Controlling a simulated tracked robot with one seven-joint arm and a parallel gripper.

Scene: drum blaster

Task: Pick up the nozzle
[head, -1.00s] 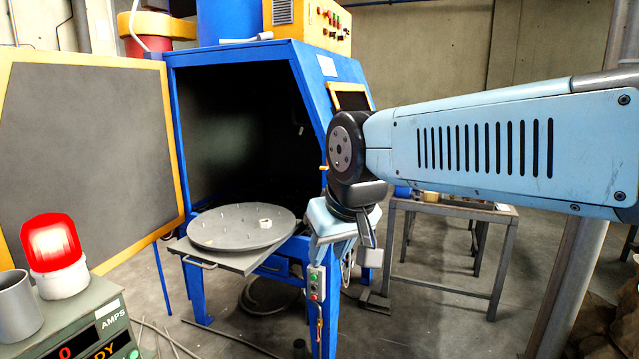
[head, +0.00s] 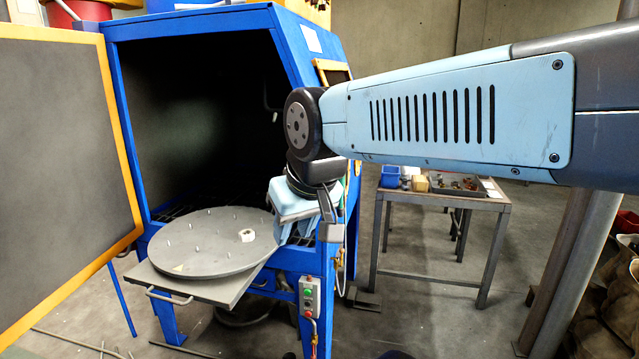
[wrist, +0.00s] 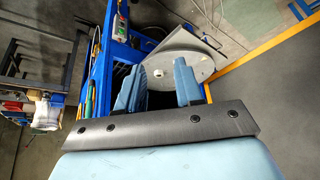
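The nozzle (head: 247,235) appears to be a small whitish ring-shaped piece lying on the round grey turntable (head: 190,255) of the blue blasting cabinet. It also shows in the wrist view (wrist: 158,73), small and seen between my fingers, still some distance beyond them. My gripper (head: 296,232) hangs at the right edge of the turntable in the head view, to the right of the nozzle and apart from it. In the wrist view my gripper (wrist: 158,88) has its two blue fingers spread wide with nothing between them.
Several short pegs stand on the turntable. The cabinet door (head: 60,170) is open at left. A blue cabinet post with a control box (head: 310,296) is below my gripper. A metal table (head: 440,198) with small items stands at right, beside a column.

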